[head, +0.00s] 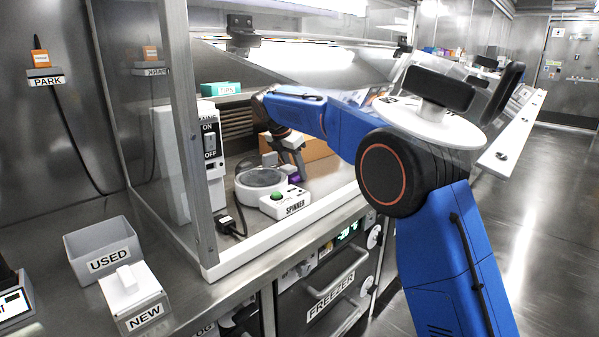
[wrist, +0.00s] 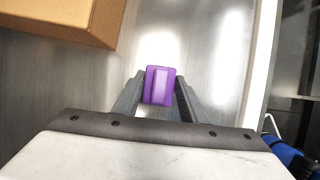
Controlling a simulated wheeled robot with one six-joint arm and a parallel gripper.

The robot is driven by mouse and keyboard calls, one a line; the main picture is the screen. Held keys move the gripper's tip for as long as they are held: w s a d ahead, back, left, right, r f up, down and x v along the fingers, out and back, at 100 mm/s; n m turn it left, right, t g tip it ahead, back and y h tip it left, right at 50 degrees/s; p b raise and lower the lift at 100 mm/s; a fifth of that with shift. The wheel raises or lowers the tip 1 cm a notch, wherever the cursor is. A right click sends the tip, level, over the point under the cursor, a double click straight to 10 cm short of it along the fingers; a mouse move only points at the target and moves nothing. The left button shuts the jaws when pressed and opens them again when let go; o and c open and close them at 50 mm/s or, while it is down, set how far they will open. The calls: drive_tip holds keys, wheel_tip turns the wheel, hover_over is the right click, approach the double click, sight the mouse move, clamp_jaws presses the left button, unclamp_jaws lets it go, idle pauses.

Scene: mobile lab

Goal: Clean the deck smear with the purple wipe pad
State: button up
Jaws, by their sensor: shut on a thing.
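My gripper (wrist: 159,98) is shut on the purple wipe pad (wrist: 160,84), which sits between the two fingers in the wrist view. In the head view my gripper (head: 297,170) reaches down inside the glass-fronted hood, and a bit of the purple pad (head: 295,178) shows below it, behind the spinner. The metal deck (wrist: 60,85) lies under the pad. I cannot tell whether the pad touches it. I cannot make out a smear; bright light reflections lie on the deck beyond and beside the pad.
A cardboard box (wrist: 70,18) stands at the upper left in the wrist view. The spinner (head: 290,202) sits near the hood's front sill, left of my gripper. A glass pane and post (head: 190,130) stand at left. USED (head: 105,262) and NEW (head: 140,308) bins are outside.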

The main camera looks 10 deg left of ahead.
drive_tip(key=shift+w+a, duration=0.7)
drive_tip(key=shift+a, duration=0.2)
drive_tip(key=shift+w+a, duration=0.65)
drive_tip(key=shift+a, duration=0.2)
drive_tip(key=shift+r, duration=0.1)
drive_tip(key=shift+r, duration=2.95)
drive_tip(key=shift+r, duration=1.5)
